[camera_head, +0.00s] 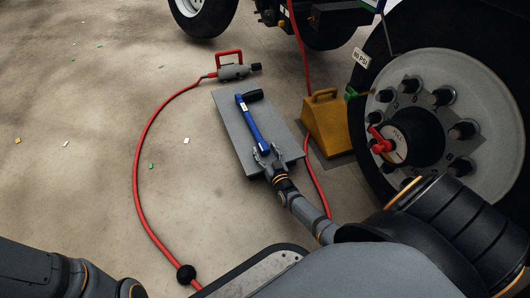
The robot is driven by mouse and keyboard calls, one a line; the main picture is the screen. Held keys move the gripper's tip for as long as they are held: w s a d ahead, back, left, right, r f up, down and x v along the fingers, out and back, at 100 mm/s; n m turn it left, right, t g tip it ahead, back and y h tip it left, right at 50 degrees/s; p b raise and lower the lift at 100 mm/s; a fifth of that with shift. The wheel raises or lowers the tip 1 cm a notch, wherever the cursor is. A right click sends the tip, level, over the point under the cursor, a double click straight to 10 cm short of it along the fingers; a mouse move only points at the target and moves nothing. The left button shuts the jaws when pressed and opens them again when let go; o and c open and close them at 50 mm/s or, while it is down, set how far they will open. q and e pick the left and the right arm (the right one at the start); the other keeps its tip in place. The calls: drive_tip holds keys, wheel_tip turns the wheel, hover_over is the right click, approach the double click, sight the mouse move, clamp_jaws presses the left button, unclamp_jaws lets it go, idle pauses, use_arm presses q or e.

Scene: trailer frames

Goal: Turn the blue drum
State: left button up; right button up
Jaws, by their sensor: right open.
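I see no blue drum in the head view. The only blue thing is a bar-shaped tool (250,122) with a black end piece, lying on a grey plate (228,112). My right gripper (264,150) is open over the plate at the near end of the blue tool. Its fingers are close to that end; I cannot tell whether they touch it. My left arm shows at the lower left corner, but its gripper is out of view.
A grey tool with a red handle (232,71) lies behind the plate, joined to a red hose (137,150). A yellow wheel chock (328,122) stands right of the plate, beside a large truck wheel (478,95). The floor at left is mostly clear, with small scraps.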

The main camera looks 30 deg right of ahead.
drive_tip(key=shift+w, duration=0.25)
drive_tip(key=c, duration=1.2)
drive_tip(key=shift+d+m, duration=0.1)
drive_tip(key=shift+m, duration=0.7)
drive_tip(key=o, duration=1.2)
drive_tip(key=shift+s, duration=0.1)
